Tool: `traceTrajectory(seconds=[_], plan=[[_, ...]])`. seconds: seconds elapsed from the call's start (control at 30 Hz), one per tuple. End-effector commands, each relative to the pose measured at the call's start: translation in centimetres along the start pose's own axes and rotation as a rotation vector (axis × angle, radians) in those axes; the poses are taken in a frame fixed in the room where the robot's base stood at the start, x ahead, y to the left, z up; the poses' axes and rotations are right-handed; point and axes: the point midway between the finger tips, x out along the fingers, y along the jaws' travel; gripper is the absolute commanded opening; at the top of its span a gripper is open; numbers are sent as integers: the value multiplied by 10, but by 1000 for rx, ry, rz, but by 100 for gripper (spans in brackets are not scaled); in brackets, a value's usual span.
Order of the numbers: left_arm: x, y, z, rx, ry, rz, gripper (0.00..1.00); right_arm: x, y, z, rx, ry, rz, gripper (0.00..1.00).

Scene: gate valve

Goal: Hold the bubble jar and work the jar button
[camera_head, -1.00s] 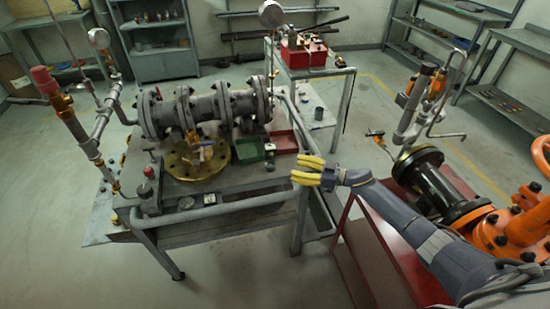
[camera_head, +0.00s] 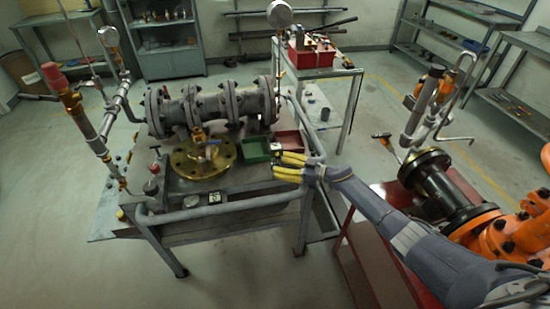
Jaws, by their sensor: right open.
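My right gripper (camera_head: 277,163) has yellow fingers that are apart, with nothing seen between them. It is above the right front part of the grey workbench (camera_head: 255,192), beside the green tray. A small upright item with a red top (camera_head: 152,187) stands at the bench's left front, well left of the gripper. It may be the bubble jar, but it is too small to be sure, and I cannot make out a button. My left gripper is not in view.
A flanged grey valve body (camera_head: 215,105) lies along the back of the bench. A brass flange (camera_head: 204,160) is in front of it. A green tray (camera_head: 256,150) and a red tray (camera_head: 289,140) are at the right. A gauge pipe (camera_head: 112,75) rises at the left.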

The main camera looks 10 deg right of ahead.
Motion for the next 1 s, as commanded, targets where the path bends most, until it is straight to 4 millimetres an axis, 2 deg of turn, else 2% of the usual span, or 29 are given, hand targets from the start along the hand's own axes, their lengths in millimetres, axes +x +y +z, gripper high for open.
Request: traceTrajectory(seconds=[0.23,0.6,0.9,1.0], plan=[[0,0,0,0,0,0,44,10,0,0,0,1,1,55],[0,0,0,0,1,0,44,12,0,0,0,0,0,57],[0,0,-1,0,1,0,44,12,0,0,0,0,0,22],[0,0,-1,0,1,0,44,12,0,0,0,0,0,19]])
